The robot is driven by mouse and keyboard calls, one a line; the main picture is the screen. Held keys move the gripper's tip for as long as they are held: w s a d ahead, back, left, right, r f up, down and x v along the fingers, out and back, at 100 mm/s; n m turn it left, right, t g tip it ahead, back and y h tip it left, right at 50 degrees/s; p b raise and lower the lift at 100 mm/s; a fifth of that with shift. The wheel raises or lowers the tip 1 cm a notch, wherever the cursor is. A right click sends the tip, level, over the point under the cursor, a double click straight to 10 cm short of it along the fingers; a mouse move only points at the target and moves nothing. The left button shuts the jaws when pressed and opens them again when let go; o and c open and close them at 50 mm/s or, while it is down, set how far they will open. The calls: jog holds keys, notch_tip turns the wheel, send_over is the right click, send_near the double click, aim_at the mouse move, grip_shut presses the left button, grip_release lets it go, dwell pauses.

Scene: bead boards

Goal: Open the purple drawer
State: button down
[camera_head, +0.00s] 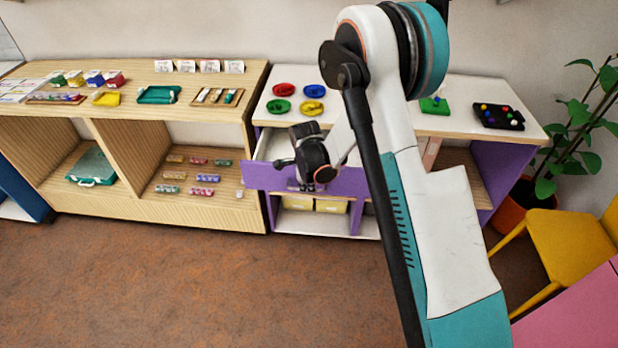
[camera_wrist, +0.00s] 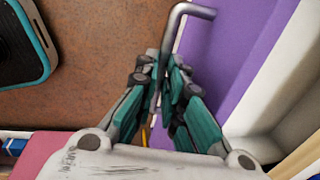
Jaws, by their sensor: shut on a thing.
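The purple drawer (camera_head: 262,177) is in the white and purple cabinet, left of my arm in the head view. Its front stands out from the cabinet, and part of its pale inside shows behind the front. In the wrist view the purple front (camera_wrist: 225,62) lies right of my gripper (camera_wrist: 163,82). The fingers are shut on the drawer's grey metal handle (camera_wrist: 185,15), whose bent end sticks out past them. In the head view my gripper (camera_head: 302,182) is at the drawer front. My arm hides the right part of the drawer.
Red, blue, green and yellow dishes (camera_head: 283,89) sit on the cabinet top (camera_head: 262,115). Yellow bins (camera_head: 331,206) stand below the drawer. A wooden shelf (camera_head: 150,222) adjoins at left. A yellow chair (camera_head: 570,245) and a plant (camera_head: 580,125) stand at right. The brown floor (camera_head: 200,290) in front is clear.

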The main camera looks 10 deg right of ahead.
jog(key=shift+s+a, duration=0.3)
jog(key=shift+s, duration=0.6)
jog(key=shift+s+a, duration=0.25)
jog(key=shift+s, duration=0.65)
jog(key=c, duration=1.7)
grip_release()
jog(key=shift+r, duration=0.15)
jog(key=r, duration=0.3)
jog(key=s+r, duration=0.1)
jog(key=r, duration=0.3)
jog(key=s+r, duration=0.1)
jog(key=r, duration=0.3)
jog(key=shift+a+r, duration=0.25)
jog(key=shift+a, duration=0.15)
